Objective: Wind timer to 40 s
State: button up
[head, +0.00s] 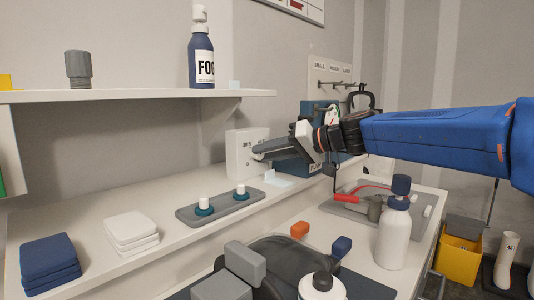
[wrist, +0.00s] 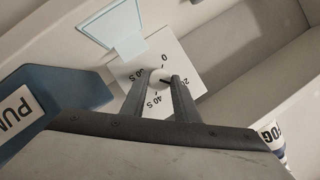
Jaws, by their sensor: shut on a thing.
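The timer (head: 240,158) is a white box on the bench below the shelf. In the wrist view its white face (wrist: 188,57) shows 0, 20, 40 S and what looks like 60 S around a small pale knob (wrist: 155,74). My gripper (wrist: 158,84) is shut on the knob, with a finger on either side of it. A dark pointer mark shows at the knob, directed toward the 20 side; a finger partly hides it. In the head view my gripper (head: 258,151) reaches the timer face from the right.
A blue pump box (head: 318,115) stands close beside the timer. A grey tray (head: 222,212) with two small white-topped pieces lies in front. The shelf (head: 130,96) overhangs the bench. A white bottle (head: 394,240) stands at the right.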

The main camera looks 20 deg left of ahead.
jog(key=shift+f+m, duration=0.1)
jog(key=shift+m, duration=0.2)
dwell(0.4)
jog(key=o, duration=1.1)
jog(key=shift+c, duration=0.2)
jog(key=v, duration=1.7)
jog(key=shift+d+f, duration=0.2)
jog(key=shift+d, duration=0.1)
jog(key=shift+w, duration=0.1)
